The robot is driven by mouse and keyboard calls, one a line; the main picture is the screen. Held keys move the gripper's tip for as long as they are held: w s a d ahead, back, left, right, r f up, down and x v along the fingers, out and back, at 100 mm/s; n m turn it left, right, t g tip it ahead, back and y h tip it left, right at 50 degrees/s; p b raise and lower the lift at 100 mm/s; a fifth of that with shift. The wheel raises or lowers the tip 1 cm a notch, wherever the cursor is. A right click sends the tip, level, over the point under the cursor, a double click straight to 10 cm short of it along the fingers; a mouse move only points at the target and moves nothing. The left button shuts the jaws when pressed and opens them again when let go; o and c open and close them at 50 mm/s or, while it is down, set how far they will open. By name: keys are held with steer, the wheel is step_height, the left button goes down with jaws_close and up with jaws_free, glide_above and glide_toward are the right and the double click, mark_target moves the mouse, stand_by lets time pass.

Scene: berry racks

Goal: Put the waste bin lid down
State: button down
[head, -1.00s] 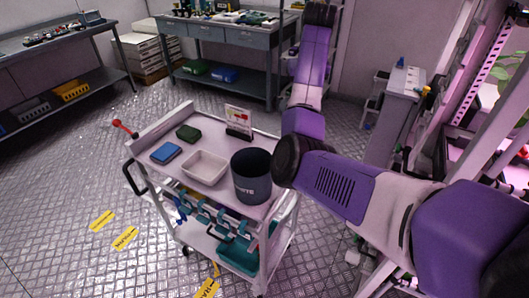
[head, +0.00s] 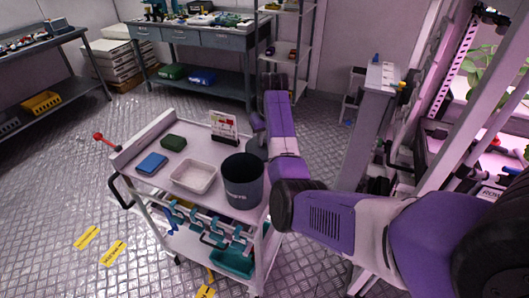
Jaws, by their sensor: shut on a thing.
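The waste bin (head: 243,182) is a dark grey round bin with pale lettering. It stands upright on the right end of the trolley top (head: 207,151), and its open top shows a dark inside. My purple arm rises just right of the bin and bends down again behind its upper link. My gripper's fingers are hidden behind the arm. A small dark grey shape (head: 256,147) shows between the bin and the arm, below my wrist. I cannot tell whether it is the bin lid or part of my gripper.
On the trolley are a white tray (head: 194,189), a blue box (head: 152,163), a dark green box (head: 173,142) and a sign (head: 223,127) at the back edge. The trolley top has bare room between them. A bench (head: 188,34) stands behind, a plant rack right.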

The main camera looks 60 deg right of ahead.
mark_target(265, 149)
steer(key=shift+f, duration=3.4)
steer(key=shift+f, duration=0.2)
steer(key=c, duration=1.3)
jaws_free()
steer(key=v, duration=1.2)
steer(key=shift+s+r, duration=0.1)
steer(key=shift+r, duration=0.1)
steer(key=shift+d, duration=0.1)
